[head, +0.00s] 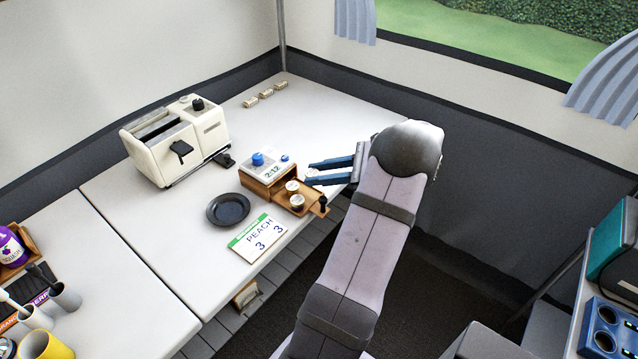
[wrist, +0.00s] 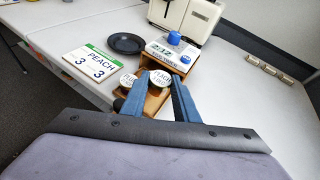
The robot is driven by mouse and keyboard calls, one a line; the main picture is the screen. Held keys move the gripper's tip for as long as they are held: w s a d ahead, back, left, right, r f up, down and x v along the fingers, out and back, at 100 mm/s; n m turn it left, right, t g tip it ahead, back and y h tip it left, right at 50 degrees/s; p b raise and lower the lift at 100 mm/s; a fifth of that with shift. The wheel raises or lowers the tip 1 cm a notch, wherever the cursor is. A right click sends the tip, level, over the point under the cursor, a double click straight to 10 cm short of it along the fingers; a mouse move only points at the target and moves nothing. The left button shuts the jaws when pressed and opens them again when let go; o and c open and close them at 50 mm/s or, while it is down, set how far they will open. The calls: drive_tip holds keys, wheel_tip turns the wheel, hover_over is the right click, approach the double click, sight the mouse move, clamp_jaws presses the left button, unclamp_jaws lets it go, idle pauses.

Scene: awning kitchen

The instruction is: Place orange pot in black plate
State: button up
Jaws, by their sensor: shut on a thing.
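The black plate (head: 228,209) lies empty on the white counter; it also shows in the wrist view (wrist: 126,43). My gripper (head: 307,172) has its blue fingers just right of the small wooden box, low over the counter. In the wrist view my gripper (wrist: 160,80) is shut on a small white-lidded pot (wrist: 161,78). The lid's print is too small to read surely, and no orange colour shows. Another small lidded pot (wrist: 127,80) is left of the fingers. In the head view, two small pots (head: 292,187) (head: 297,201) stand in the open wooden drawer (head: 315,209).
The wooden box (head: 268,176) has a blue knob and a display on top. A sign reading PEACH 3 3 (head: 258,238) lies in front of the plate. A cream toaster (head: 180,140) stands behind.

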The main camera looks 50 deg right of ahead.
sight(318, 173)
drive_tip(key=shift+r, duration=2.65)
drive_tip(key=shift+w, duration=0.1)
